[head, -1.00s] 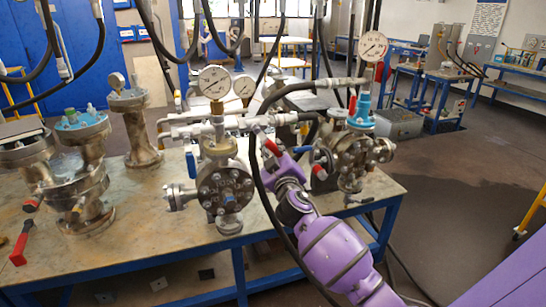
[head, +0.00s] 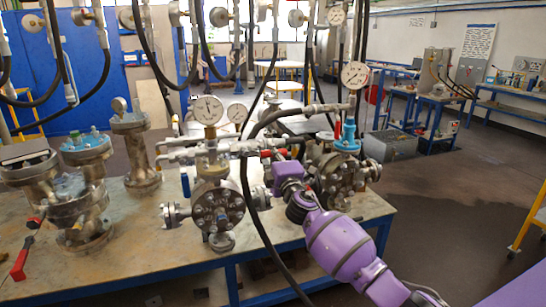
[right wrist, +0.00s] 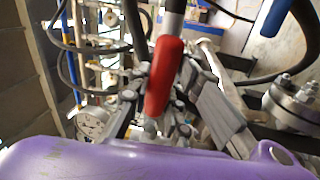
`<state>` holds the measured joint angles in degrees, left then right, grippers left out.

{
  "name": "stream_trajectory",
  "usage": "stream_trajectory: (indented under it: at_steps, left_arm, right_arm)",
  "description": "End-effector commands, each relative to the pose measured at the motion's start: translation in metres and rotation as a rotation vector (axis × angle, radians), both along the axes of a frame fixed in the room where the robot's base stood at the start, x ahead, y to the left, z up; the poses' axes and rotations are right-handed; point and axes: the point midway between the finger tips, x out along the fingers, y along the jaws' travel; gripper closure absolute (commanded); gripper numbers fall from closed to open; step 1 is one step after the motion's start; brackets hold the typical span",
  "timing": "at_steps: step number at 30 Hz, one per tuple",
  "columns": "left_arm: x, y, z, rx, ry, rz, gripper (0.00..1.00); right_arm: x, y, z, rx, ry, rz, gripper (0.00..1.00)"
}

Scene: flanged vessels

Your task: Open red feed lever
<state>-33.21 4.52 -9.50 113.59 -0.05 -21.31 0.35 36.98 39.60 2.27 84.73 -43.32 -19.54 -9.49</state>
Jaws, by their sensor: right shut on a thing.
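The red feed lever (head: 266,153) shows as a small red piece by the pipework between the two flanged vessels. In the right wrist view the red lever grip (right wrist: 164,75) is large and upright, between my fingers. My purple right gripper (head: 279,160) reaches the lever from the front right. In the right wrist view its grey fingers (right wrist: 168,108) are shut around the lower part of the red grip. The pivot of the lever is hidden behind the gripper and hoses. My left gripper is not in view.
A gauge-topped vessel (head: 216,207) with a blue lever (head: 185,185) stands left of my gripper. Another vessel (head: 340,178) stands close on its right. A black hose (head: 250,205) hangs just left of my arm. Flanged vessels (head: 82,205) stand on the table's left side.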

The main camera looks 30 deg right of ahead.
Motion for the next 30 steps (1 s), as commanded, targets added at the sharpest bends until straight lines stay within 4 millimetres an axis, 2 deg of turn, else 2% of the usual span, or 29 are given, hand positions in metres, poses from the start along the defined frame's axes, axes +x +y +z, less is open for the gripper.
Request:
stream_trajectory:
  at_steps: [6, 21, 22, 24, 27, 30]
  left_arm:
    - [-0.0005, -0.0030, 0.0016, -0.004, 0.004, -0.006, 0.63]
    - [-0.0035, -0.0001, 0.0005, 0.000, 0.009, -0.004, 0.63]
    - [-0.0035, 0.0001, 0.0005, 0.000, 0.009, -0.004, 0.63]
    - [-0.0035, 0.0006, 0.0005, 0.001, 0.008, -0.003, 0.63]
    - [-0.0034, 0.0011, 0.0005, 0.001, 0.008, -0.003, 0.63]
    - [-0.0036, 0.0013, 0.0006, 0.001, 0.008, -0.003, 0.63]
  right_arm:
    - [-0.0002, -0.0003, 0.0057, -0.063, 0.014, -0.001, 1.00]
    - [0.0000, 0.0002, 0.0061, -0.083, 0.020, -0.001, 1.00]
    - [-0.0001, 0.0002, 0.0062, -0.083, 0.019, -0.001, 0.80]
    - [0.0000, 0.0001, 0.0063, -0.082, 0.019, -0.001, 0.71]
    - [0.0000, 0.0001, 0.0064, -0.081, 0.018, 0.000, 0.61]
    - [0.0000, 0.0000, 0.0065, -0.080, 0.018, 0.000, 0.61]
